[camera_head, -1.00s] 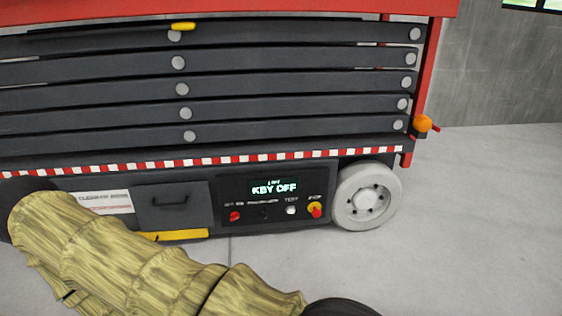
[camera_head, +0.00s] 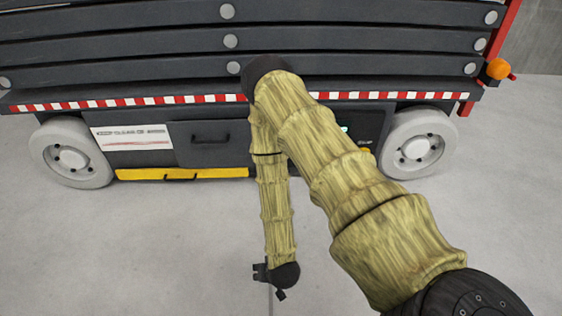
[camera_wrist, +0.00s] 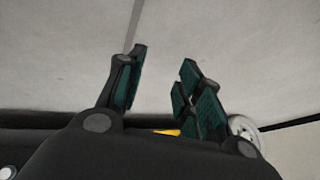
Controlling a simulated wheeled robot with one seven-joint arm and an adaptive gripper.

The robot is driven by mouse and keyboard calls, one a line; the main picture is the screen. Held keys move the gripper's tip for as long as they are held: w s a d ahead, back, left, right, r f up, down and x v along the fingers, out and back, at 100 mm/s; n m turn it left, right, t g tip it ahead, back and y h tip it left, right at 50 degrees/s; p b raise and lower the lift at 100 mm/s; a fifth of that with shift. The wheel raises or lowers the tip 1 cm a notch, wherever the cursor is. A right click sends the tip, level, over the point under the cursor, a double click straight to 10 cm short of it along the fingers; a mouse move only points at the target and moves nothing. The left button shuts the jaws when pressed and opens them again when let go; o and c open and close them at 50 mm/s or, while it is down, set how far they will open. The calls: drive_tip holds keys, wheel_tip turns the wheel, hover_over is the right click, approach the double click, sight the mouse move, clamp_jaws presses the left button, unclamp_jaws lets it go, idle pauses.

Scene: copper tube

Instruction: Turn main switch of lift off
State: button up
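The lift's dark control panel (camera_head: 368,120) is on its lower chassis in the head view, mostly covered by my arm. Only a green sliver of its display (camera_head: 344,129) and a bit of yellow at its right end show. The main switch is hidden now; which control it is cannot be told. My arm bends down in front of the lift. In the wrist view my gripper (camera_wrist: 160,85) is open and empty, with pale floor between its fingers.
A grey wheel (camera_head: 418,146) stands right of the panel and another wheel (camera_head: 70,155) at far left. A dark door (camera_head: 202,145) and a yellow bar (camera_head: 182,174) lie left of the panel. An orange lamp (camera_head: 498,69) sticks out at right. Floor in front is clear.

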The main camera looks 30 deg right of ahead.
drive_tip(key=w+d+m+t+h, duration=0.2)
drive_tip(key=w+d+m+t, duration=0.3)
drive_tip(key=w, duration=0.7)
drive_tip(key=w+d+r+m+t+h+b, duration=0.2)
drive_tip(key=w+d+r+m+h+b, duration=0.1)
drive_tip(key=w+d, duration=0.8)
drive_tip(key=w+d+r+m+t+h+b, duration=0.2)
drive_tip(key=w+d+r+m+h+b, duration=0.2)
drive_tip(key=w+d, duration=0.7)
wheel_tip(320, 180, up, 2)
drive_tip(key=shift+d+r+m+h, duration=0.2)
drive_tip(key=shift+d+m+h, duration=0.25)
drive_tip(key=shift+d, duration=0.3)
clamp_jaws()
